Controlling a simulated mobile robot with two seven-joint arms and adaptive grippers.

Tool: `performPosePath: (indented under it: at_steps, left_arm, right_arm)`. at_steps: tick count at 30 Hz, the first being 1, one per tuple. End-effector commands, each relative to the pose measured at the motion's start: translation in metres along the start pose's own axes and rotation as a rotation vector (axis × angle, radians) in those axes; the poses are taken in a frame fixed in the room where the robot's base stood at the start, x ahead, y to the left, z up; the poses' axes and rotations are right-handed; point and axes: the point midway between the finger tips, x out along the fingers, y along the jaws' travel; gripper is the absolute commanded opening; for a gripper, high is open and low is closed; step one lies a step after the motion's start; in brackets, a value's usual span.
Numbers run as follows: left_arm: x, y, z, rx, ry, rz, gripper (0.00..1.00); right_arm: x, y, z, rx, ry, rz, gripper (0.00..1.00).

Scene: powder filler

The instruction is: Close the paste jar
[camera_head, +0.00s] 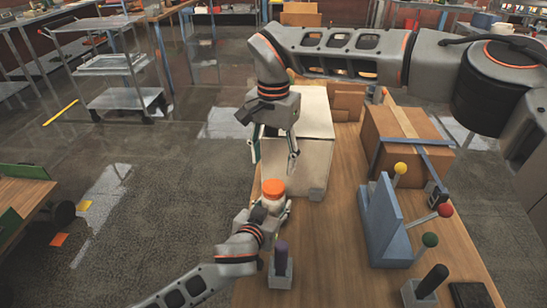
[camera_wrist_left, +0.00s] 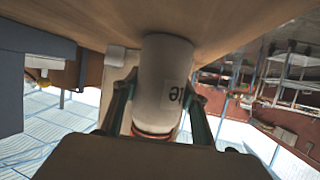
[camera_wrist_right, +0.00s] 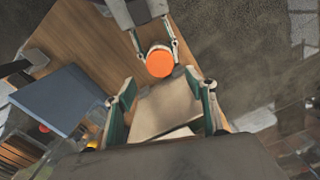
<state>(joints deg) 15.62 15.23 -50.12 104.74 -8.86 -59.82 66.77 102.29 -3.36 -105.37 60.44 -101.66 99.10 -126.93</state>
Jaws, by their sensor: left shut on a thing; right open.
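The white paste jar (camera_wrist_left: 163,72) stands at the table's left edge with an orange lid (camera_head: 273,187) on top. I cannot tell how tightly the lid sits. The lid also shows from above in the right wrist view (camera_wrist_right: 160,62). My left gripper (camera_head: 271,206) is shut around the jar's body, one finger on each side; its fingers also show in the left wrist view (camera_wrist_left: 158,112). My right gripper (camera_head: 273,164) is open and empty above the lid, pointing down with fingers apart. In the right wrist view its fingers (camera_wrist_right: 168,95) frame a pale box, with the lid beyond.
A pale box (camera_head: 308,150) stands just behind the jar. A taped cardboard box (camera_head: 400,135) and a blue stand with colored-knob levers (camera_head: 385,225) are to the right. A grey holder with a purple-topped tool (camera_head: 281,270) stands in front. Bare table lies between.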

Motion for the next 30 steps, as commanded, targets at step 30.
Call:
performPosePath:
  at_steps: [30]
  left_arm:
    - [0.0, 0.0, 0.0, 0.0, 0.0, 0.0, 0.0]
  right_arm:
    - [0.08, 0.0, 0.0, 0.003, 0.0, 0.001, 0.56]
